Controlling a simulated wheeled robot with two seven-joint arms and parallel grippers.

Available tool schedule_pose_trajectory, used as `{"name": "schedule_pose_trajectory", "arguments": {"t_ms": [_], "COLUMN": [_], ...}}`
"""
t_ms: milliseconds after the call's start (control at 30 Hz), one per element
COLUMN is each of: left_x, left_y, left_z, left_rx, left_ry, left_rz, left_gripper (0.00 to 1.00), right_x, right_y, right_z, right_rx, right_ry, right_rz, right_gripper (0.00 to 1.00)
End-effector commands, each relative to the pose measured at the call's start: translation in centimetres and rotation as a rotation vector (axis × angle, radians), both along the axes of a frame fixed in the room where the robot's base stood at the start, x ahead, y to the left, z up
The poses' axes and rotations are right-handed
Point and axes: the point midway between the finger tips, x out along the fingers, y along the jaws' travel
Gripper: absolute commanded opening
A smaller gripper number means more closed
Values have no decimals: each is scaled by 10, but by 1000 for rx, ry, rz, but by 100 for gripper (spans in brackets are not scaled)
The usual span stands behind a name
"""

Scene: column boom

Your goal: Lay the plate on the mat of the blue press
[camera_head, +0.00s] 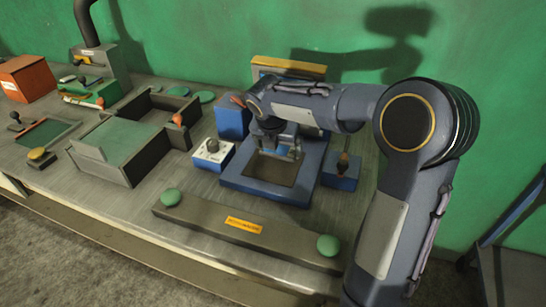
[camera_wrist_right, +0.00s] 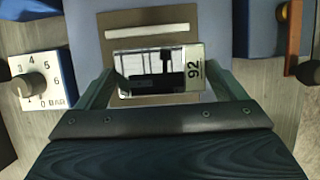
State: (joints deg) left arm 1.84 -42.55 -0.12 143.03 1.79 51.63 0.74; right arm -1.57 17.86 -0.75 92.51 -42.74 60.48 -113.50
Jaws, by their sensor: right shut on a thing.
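The plate (camera_wrist_right: 178,88) is a shiny, mirror-like rectangle marked "92". My right gripper (camera_wrist_right: 162,78) is shut on it by its two sides. In the right wrist view the plate lies over the brown mat (camera_wrist_right: 108,24) of the blue press (camera_wrist_right: 222,45). I cannot tell whether it touches the mat. In the head view my right gripper (camera_head: 279,149) points down inside the press (camera_head: 235,184), above the back of the mat (camera_head: 268,174). My arm and gripper hide much of the press and the plate there. My left gripper is out of view.
A white dial box (camera_head: 212,155) stands left of the press, a blue lever box (camera_head: 341,171) right of it. A grey bar with two green buttons (camera_head: 222,222) lies in front. A grey open box (camera_head: 125,148) and an orange box (camera_head: 28,78) stand further left.

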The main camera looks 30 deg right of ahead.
Motion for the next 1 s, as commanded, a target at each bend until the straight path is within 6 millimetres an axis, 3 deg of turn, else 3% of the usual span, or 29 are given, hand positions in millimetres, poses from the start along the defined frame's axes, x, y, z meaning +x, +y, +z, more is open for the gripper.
{"name": "schedule_pose_trajectory", "arguments": {"t_ms": [267, 533, 933, 967, 1000], "left_x": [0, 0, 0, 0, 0], "left_y": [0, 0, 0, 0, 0], "left_z": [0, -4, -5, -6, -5], "left_rx": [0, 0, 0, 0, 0], "left_ry": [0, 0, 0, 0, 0], "left_rz": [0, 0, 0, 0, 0], "left_gripper": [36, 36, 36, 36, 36], "right_x": [14, 18, 19, 18, 18], "right_y": [4, 6, 6, 6, 6], "right_z": [-15, -49, -55, -56, -55], "right_rx": [-1, -1, -1, -1, -1], "right_ry": [-4, -1, -4, -1, -1], "right_rz": [0, 0, 0, -1, -1], "right_gripper": [41, 41, 41, 92, 97]}}
